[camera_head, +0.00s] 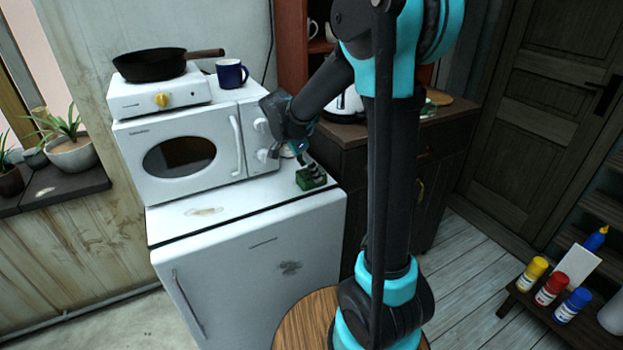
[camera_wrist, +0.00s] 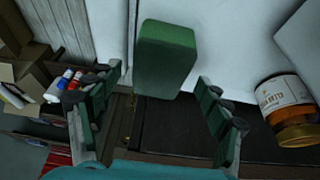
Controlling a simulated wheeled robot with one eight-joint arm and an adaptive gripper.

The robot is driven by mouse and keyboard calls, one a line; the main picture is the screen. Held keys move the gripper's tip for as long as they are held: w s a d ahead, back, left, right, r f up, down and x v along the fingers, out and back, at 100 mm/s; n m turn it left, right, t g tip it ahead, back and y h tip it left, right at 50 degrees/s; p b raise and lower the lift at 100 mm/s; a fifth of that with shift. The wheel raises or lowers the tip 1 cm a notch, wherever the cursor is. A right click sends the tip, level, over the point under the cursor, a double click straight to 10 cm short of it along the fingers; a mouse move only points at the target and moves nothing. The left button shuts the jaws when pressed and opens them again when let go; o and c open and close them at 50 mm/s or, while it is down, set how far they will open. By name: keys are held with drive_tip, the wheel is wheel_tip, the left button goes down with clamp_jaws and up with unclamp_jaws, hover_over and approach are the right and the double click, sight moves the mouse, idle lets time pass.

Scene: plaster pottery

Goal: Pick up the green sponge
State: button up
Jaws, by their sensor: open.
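The green sponge (camera_head: 311,182) lies on the white fridge top, near its right edge. In the wrist view the sponge (camera_wrist: 165,55) is a green block with rounded edges, just beyond the gap between my fingers. My gripper (camera_head: 309,167) is close above the sponge and points down at it. In the wrist view my gripper (camera_wrist: 157,80) is open, one finger on each side, with nothing held. I cannot tell the exact gap between fingertips and sponge.
The white microwave (camera_head: 185,148) is left of my gripper, carrying a hot plate (camera_head: 150,98), a pan (camera_head: 150,65) and a blue mug (camera_head: 230,73).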

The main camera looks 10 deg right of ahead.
drive_tip(key=shift+x, duration=1.25)
drive_tip(key=c, duration=0.9)
drive_tip(key=shift+r, duration=0.1)
wheel_tip(320, 180, up, 20)
